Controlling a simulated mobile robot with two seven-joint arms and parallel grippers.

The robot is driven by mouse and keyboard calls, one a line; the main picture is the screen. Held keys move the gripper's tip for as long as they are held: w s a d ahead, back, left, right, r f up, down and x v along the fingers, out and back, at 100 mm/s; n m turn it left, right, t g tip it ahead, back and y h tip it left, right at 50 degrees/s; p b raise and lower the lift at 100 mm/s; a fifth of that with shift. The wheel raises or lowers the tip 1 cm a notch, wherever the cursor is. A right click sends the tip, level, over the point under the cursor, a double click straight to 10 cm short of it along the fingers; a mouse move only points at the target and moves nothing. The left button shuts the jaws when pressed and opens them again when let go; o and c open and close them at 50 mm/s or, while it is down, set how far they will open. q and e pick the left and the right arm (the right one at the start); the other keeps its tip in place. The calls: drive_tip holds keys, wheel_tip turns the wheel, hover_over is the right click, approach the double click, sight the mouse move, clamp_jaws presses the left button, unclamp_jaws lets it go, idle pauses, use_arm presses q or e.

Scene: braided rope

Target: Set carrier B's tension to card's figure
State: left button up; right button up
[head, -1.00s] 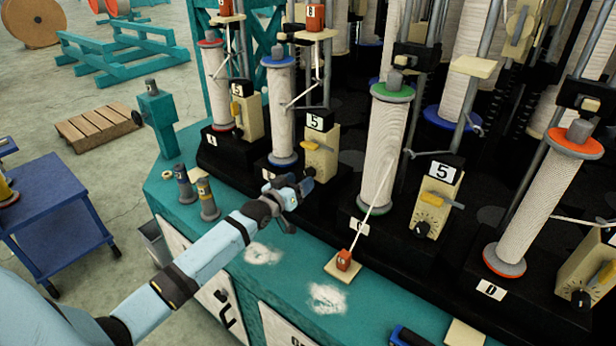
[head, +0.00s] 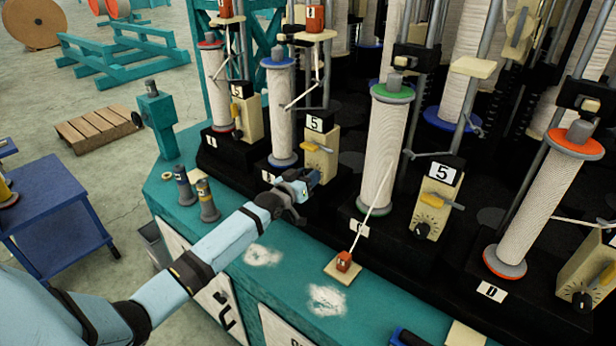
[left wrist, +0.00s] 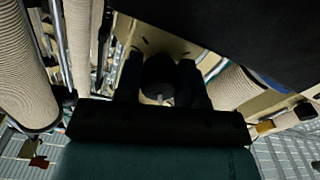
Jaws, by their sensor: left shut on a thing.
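Carrier B's bobbin (head: 281,115) has blue end discs and stands second from the left. Its cream tension box (head: 320,152) is to the right, with a yellow lever (head: 318,147) and a "5" plate (head: 315,122) on top. My left gripper (head: 305,182) is at the foot of this box and hides its lower part in the head view. In the left wrist view the gripper (left wrist: 160,85) is shut on a dark round knob (left wrist: 160,72) against a cream face. The knob's setting cannot be read. No legible card shows. My right gripper is out of view.
Carrier C's green-ended bobbin (head: 386,150) and its box (head: 437,200) stand to the right, with D's orange-ended bobbin (head: 535,200) beyond.

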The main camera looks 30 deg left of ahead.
use_arm(q)
drive_tip(key=shift+r+m+p, duration=0.2)
drive_tip(key=shift+m+p, duration=0.6)
drive_tip(key=shift+m, duration=0.4)
drive_tip(key=shift+f+m+p, duration=0.1)
drive_tip(key=shift+m+p, duration=0.35)
drive_tip(key=shift+m, duration=0.65)
drive_tip(key=shift+f+m, duration=0.1)
drive_tip(key=shift+m, duration=0.2)
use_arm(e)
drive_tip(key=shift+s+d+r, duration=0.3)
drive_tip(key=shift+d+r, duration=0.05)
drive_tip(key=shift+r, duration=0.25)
use_arm(q)
drive_tip(key=o, duration=0.7)
drive_tip(key=shift+o, duration=1.1)
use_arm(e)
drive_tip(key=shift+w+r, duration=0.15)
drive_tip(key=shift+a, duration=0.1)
